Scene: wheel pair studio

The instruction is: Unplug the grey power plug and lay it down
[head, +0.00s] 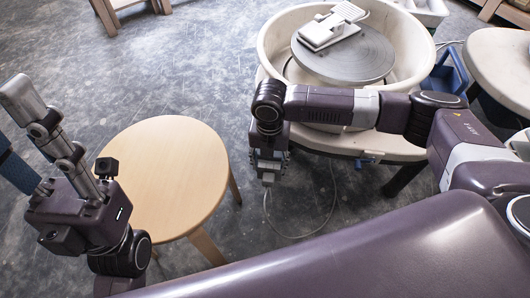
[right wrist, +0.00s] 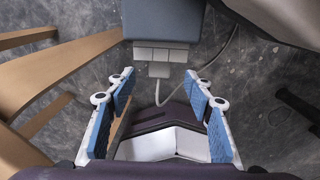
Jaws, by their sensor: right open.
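The grey power plug (right wrist: 158,54) is the light grey stepped block in the right wrist view, against a blue-grey box (right wrist: 162,20). It also shows small in the head view (head: 268,177), below my right gripper (head: 269,160). In the right wrist view my right gripper (right wrist: 157,80) is open. Its blue-padded fingers are apart, with the plug ahead of the gap and no contact visible. A pale cable (right wrist: 183,93) curves from the plug to the upper right. My left gripper (head: 8,118) is open and empty at the left edge of the head view, partly cut off.
A round wooden stool (head: 165,175) with a bare top stands left of the right gripper. A pottery wheel (head: 345,55) in a cream basin, with a white pedal-like object (head: 328,32) on it, stands behind. The cable loops on the grey floor (head: 180,75).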

